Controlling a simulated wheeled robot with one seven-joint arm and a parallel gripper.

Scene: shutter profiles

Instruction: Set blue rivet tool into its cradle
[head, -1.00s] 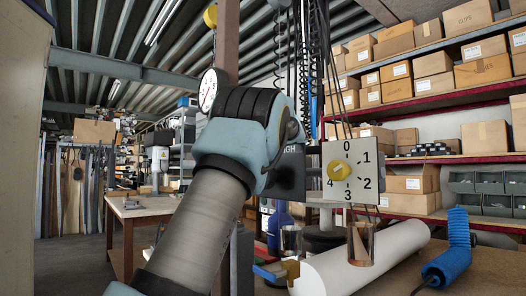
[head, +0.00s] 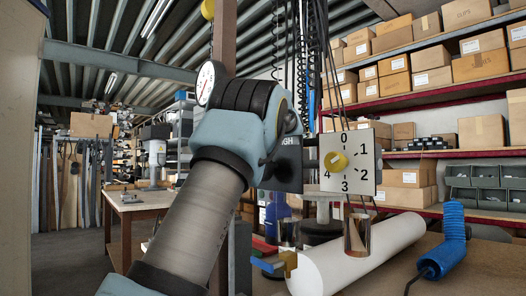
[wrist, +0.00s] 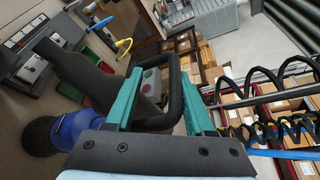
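A blue upright body (head: 278,212), possibly the rivet tool, shows below my wrist in the head view, partly hidden by the arm. In the wrist view a blue body with a black round end (wrist: 75,127) lies at the lower left, outside the fingers and partly covered by the gripper's dark plate. My gripper (wrist: 158,80) has teal fingers standing wide apart. A black loop-shaped handle (wrist: 178,92) shows in the gap; I cannot tell whether it touches the fingers. The fingers are hidden in the head view. I cannot clearly identify the cradle.
A white tube (head: 370,255) lies on the bench, with a shiny coppery cylinder (head: 357,238) by it. A yellow-knobbed dial plate (head: 362,163) stands above. A blue coiled hose (head: 446,240) is at right. Coiled cables hang near the wrist. Boxed shelves (head: 430,87) stand behind.

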